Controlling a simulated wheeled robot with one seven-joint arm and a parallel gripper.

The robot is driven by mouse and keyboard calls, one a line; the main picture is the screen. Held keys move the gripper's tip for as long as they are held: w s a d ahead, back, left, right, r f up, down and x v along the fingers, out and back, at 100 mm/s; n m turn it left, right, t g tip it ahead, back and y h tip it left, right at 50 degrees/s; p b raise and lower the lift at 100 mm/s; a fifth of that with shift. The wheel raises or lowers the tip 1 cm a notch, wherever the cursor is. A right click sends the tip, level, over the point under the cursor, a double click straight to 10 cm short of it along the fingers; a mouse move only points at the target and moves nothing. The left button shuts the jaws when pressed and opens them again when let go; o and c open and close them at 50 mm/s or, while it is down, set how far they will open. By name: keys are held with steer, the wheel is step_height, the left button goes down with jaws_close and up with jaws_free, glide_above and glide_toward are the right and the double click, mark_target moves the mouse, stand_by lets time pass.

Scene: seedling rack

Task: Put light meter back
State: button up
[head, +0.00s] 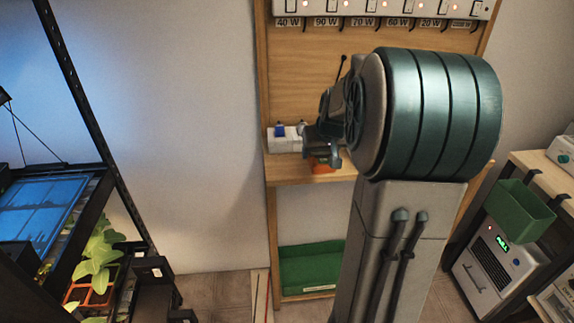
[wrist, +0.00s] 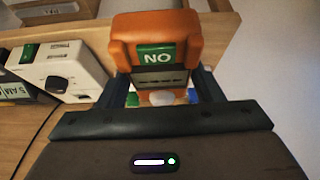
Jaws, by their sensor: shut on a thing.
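My gripper (wrist: 160,86) is shut on an orange device, which I take to be the light meter (wrist: 126,30). The device has a green label reading "NO", a dark slotted panel and a white round part low between the fingers. One finger is on each side of it. In the head view my gripper (head: 323,143) is at the wooden bench, with the orange light meter (head: 322,165) just below it at the bench top. My arm hides part of the bench. I cannot tell whether the meter touches the bench.
A white box (wrist: 75,62) with a black knob stands left of the gripper, beside a "5 AM" unit (wrist: 14,92). The wooden bench (head: 300,173) has a switch panel (head: 345,8) above and a green tray (head: 310,268) below. A plant rack (head: 130,215) stands left.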

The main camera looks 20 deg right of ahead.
steer(key=shift+w+d+r, duration=0.2)
steer(key=shift+d+r, duration=0.5)
steer(key=w+a+f, duration=0.1)
steer(key=w+f, duration=0.1)
steer(key=w, duration=0.1)
steer(key=w+a+f+p, duration=0.1)
steer(key=w+f, duration=0.1)
steer(key=w, duration=0.2)
steer(key=w+a+f, duration=0.1)
steer(key=w+f, duration=0.1)
steer(key=w, duration=0.2)
steer(key=shift+a+f+p, duration=0.2)
steer(key=shift+f+p, duration=0.1)
steer(key=shift+p, duration=0.1)
steer(key=shift+f+p, duration=0.35)
steer(key=shift+f, duration=1.7)
steer(key=shift+f, duration=0.1)
steer(key=o, duration=1.2)
